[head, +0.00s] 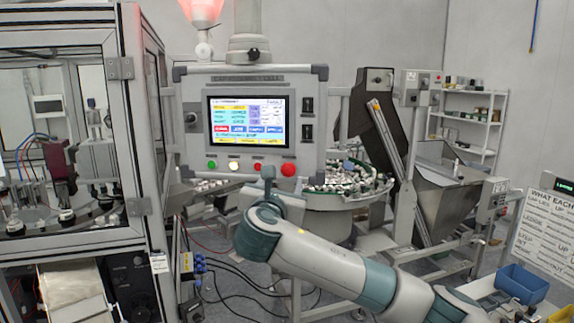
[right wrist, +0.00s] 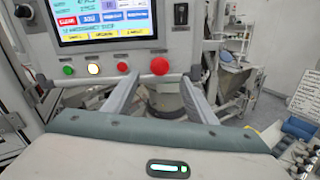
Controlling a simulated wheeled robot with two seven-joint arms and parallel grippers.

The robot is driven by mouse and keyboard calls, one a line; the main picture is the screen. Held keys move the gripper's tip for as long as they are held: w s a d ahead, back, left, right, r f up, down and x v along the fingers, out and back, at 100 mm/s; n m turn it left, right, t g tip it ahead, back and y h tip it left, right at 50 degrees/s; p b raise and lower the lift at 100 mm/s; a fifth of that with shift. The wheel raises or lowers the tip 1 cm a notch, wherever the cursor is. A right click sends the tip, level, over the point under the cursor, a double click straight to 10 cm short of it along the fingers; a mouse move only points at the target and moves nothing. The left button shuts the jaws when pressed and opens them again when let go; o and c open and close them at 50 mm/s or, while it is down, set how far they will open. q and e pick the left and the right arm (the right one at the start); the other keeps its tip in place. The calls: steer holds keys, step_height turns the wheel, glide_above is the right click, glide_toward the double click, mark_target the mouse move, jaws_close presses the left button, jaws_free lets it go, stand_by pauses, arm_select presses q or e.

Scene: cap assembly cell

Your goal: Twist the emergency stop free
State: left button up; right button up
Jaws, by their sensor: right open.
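The emergency stop (head: 288,169) is the large red round button at the lower right of the grey control panel (head: 310,72). It also shows in the right wrist view (right wrist: 160,66), ahead of and between my two finger tips. My right gripper (head: 268,172) is in front of the panel's lower edge, just left of the button in the head view. In the right wrist view the gripper (right wrist: 162,80) has its fingers spread with nothing between them. The fingers look apart from the button. My left gripper is not in view.
A green button (head: 212,164), a white lit button (head: 234,166) and a smaller red button (head: 257,168) sit left of the stop. The lit screen (head: 248,121) is above. A round part feeder (head: 345,190) stands behind; a glazed machine cabinet (head: 75,130) fills the left.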

mark_target(288, 170)
steer(key=w+p, duration=0.1)
steer(key=w, duration=0.1)
steer(key=w+p, duration=0.1)
steer(key=w, duration=0.1)
steer(key=w+d+p, duration=0.1)
steer(key=w, duration=0.1)
steer(key=shift+w+r, duration=0.1)
steer(key=shift+w, duration=0.15)
steer(key=shift+w+d, duration=0.1)
steer(key=shift+w, duration=0.55)
steer(key=c, duration=1.1)
